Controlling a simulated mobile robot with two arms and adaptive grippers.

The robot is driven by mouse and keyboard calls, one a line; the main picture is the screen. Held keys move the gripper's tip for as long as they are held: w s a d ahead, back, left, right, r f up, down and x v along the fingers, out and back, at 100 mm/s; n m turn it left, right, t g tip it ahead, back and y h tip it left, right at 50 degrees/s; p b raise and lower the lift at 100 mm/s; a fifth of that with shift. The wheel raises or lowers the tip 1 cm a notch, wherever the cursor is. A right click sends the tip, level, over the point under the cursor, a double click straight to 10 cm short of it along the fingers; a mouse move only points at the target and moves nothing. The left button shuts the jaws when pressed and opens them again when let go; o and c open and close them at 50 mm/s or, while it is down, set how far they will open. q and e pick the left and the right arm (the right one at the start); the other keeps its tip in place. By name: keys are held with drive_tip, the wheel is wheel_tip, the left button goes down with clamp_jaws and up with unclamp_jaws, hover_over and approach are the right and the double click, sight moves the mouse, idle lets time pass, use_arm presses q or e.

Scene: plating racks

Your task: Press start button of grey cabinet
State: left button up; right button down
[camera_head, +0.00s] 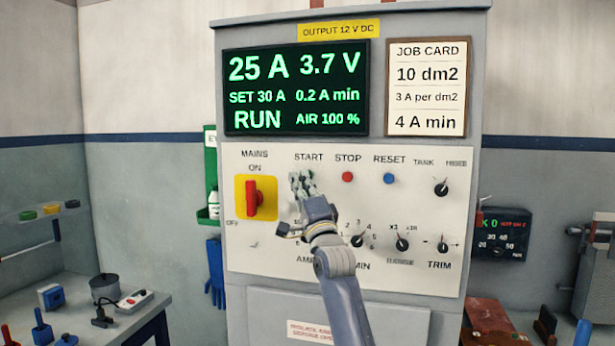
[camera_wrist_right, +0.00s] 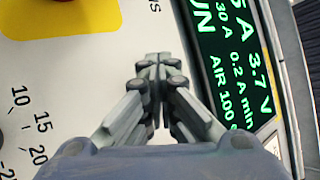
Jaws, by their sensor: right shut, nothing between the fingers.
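The grey cabinet (camera_head: 350,23) stands in front of me with a white control panel (camera_head: 284,168). My right gripper (camera_head: 302,178) is shut and empty, with its fingertips at the panel just below the START label (camera_head: 309,157). The start button itself is hidden behind the fingers. In the right wrist view the closed fingertips (camera_wrist_right: 162,62) point at the panel beside the green display (camera_wrist_right: 228,70). The display (camera_head: 295,90) reads RUN, 25 A, 3.7 V, SET 30 A, 0.2 A min, AIR 100 %. My left gripper is not in view.
The red STOP button (camera_head: 347,177) and blue RESET button (camera_head: 389,179) sit right of my fingers. The red mains switch (camera_head: 254,198) is to the left, its handle upright. Black knobs (camera_head: 402,244) lie below. A job card (camera_head: 427,87) hangs upper right.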

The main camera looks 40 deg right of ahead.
drive_tip(key=shift+s+a, duration=0.2)
